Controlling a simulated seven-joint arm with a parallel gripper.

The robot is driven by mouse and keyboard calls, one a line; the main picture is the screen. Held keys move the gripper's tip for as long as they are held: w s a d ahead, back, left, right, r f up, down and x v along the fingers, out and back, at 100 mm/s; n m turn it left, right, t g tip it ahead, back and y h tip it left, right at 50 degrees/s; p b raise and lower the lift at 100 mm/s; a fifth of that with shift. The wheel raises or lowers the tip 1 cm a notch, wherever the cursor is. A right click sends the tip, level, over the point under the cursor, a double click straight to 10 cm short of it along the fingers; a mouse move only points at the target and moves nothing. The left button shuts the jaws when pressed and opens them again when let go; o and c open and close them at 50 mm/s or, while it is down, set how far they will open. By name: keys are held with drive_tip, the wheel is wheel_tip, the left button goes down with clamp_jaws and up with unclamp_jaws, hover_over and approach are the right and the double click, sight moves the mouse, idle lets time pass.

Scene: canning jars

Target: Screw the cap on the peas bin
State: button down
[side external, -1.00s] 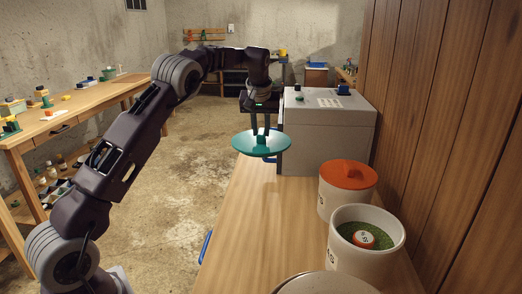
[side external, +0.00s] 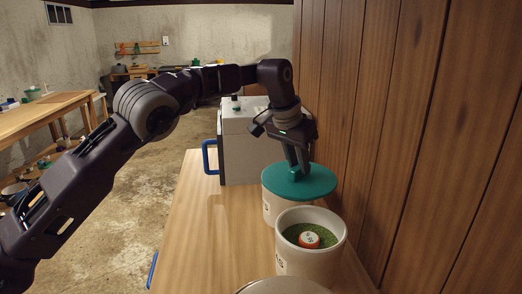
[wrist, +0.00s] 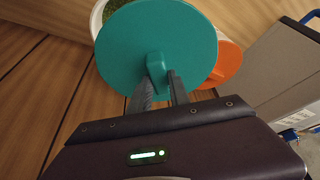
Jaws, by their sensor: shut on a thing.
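My gripper (side external: 297,166) is shut on the knob of a flat round teal cap (side external: 312,186), held roughly level. The wrist view shows the same cap (wrist: 130,48) with its knob between my fingers (wrist: 160,84). The open white bin (side external: 320,262), with green peas-like contents (side external: 292,236) and a partly visible label ending in S, stands nearer the side camera. In that view the cap appears behind the bin's mouth and apart from it. In the wrist view, the bin's rim (wrist: 96,18) and green contents show at the cap's upper left, partly hidden.
A small white-and-orange round item (side external: 309,240) lies on the green contents. Another white bin (side external: 272,209) stands behind, its orange lid (wrist: 228,62) mostly hidden by the teal cap. Another container's rim (side external: 285,286) is nearest.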

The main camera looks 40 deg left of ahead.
sight(314, 185)
drive_tip(key=shift+m+h, duration=0.3)
drive_tip(key=shift+m, duration=0.5)
drive_tip(key=d, duration=0.2)
drive_tip(key=s+d, duration=0.1)
drive_tip(key=d, duration=0.2)
drive_tip(key=shift+d, duration=0.25)
drive_tip(key=f, duration=0.4)
drive_tip(key=shift+a, duration=0.2)
drive_tip(key=shift+f, duration=2.75)
drive_tip(key=shift+f, duration=1.05)
drive_tip(key=c, duration=2)
unclamp_jaws()
drive_tip(key=shift+c, duration=0.2)
clamp_jaws()
drive_tip(key=shift+w+a+m+h, duration=0.1)
drive_tip(key=shift+a+m+h, duration=0.1)
drive_tip(key=shift+m, duration=0.35)
drive_tip(key=shift+a+m+h, duration=0.1)
drive_tip(key=shift+m+h, duration=0.1)
drive_tip(key=shift+m, duration=0.35)
drive_tip(key=shift+d+m+g+h, duration=0.15)
drive_tip(key=shift+m+g+h, duration=0.25)
drive_tip(key=shift+m, duration=0.8)
